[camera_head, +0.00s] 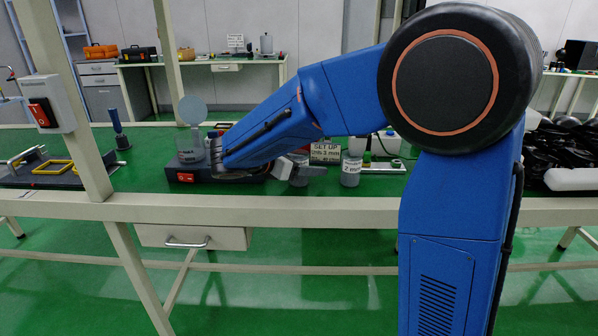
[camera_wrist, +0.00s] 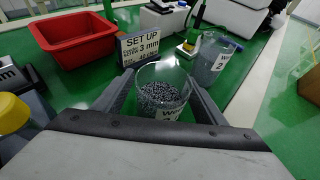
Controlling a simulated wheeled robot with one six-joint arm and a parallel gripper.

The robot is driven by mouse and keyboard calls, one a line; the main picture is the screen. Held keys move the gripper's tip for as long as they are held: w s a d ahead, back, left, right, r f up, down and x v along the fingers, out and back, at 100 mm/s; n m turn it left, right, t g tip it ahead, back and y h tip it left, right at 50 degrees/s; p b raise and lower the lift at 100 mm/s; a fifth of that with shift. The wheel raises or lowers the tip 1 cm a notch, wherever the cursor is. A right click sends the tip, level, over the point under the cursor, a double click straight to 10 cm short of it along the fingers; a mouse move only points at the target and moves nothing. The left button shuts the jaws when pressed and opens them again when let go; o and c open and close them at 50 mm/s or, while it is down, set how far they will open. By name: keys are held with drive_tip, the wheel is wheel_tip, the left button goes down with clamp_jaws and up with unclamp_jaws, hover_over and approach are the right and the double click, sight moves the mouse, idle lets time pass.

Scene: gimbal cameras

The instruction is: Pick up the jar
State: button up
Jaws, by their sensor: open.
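A clear glass jar (camera_wrist: 160,97) filled with small dark grey pellets stands on the green bench in the wrist view, with a partly hidden white label. My gripper (camera_wrist: 160,78) is open, with one finger on each side of this jar. I cannot tell whether either finger touches the glass. A second jar (camera_wrist: 210,62), labelled with a 2, stands behind and to the right, outside the fingers. In the head view this second jar (camera_head: 351,172) stands right of my gripper (camera_head: 297,168), and the nearer jar is largely hidden by my gripper.
A "SET UP" sign (camera_wrist: 140,46) stands just behind the nearer jar. A red bin (camera_wrist: 74,40) is at the back left. A yellow-topped object (camera_wrist: 12,112) is at the left edge. White equipment (camera_wrist: 165,20) stands at the back.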

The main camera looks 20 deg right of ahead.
drive_tip(key=shift+w+d+f, duration=0.1)
drive_tip(key=shift+d, duration=0.15)
drive_tip(key=c, duration=1.4)
drive_tip(key=shift+r, duration=4.95)
